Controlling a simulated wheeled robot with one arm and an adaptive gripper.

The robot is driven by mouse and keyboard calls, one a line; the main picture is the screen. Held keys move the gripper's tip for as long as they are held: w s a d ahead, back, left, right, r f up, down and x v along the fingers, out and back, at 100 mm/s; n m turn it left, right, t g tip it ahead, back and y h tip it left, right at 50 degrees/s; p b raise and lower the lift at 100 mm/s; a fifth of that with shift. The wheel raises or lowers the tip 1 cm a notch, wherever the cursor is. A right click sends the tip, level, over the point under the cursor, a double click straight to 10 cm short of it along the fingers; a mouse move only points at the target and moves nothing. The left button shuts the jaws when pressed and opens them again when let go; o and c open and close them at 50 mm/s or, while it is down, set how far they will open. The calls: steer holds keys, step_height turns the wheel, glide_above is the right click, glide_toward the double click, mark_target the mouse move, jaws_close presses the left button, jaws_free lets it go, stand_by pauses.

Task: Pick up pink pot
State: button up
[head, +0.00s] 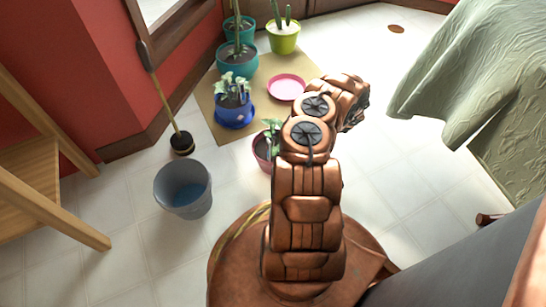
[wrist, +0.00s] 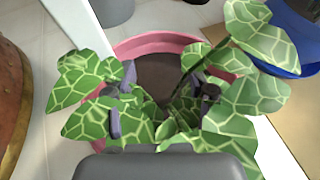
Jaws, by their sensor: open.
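The pink pot (head: 261,153) holds a plant with veined green leaves (head: 272,130). It stands upright on the floor beside my copper arm, which hides its right side in the head view. In the wrist view the pink pot (wrist: 150,43) lies straight ahead, with its rim and dark soil showing between large leaves (wrist: 258,32). My gripper (wrist: 168,84) is open, its two fingers apart among the leaves and over the pot. Leaves partly cover both fingers, and I cannot tell whether they touch the pot. The head view does not show the fingers clearly.
A grey-blue bucket (head: 184,189) stands to the left, with a plunger (head: 181,142) behind it. A tan mat (head: 258,122) holds a blue pot (head: 235,112), a pink saucer (head: 286,87) and other potted plants. A cloth-covered table (head: 470,80) is at right. Tiled floor between is clear.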

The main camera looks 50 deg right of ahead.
jaws_close()
stand_by(0.4)
stand_by(0.4)
